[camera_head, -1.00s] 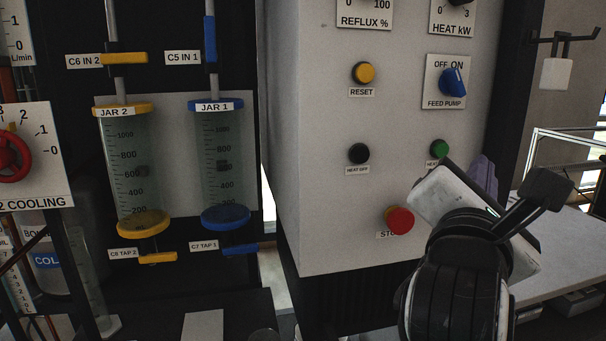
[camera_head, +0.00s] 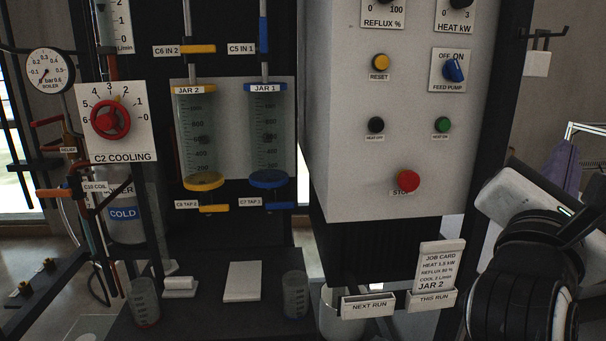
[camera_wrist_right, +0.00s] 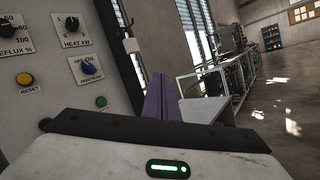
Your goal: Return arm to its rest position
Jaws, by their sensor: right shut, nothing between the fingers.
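My right arm comes in at the lower right of the head view. Its purple gripper fingers (camera_head: 566,163) show partly behind my pale wrist housing and point away from me. In the right wrist view the fingers (camera_wrist_right: 160,103) are together, shut with nothing between them. They are clear of the white control panel (camera_head: 400,90), to its right, and touch nothing that I can see. My left arm and gripper are not in the head view.
The panel has a red stop button (camera_head: 408,181), a feed pump knob (camera_head: 453,70) and a green button (camera_head: 442,124). A job card (camera_head: 436,266) stands beside my arm at lower right. Two jars and a red cooling valve (camera_head: 110,120) are left. Open floor (camera_wrist_right: 270,120) lies right.

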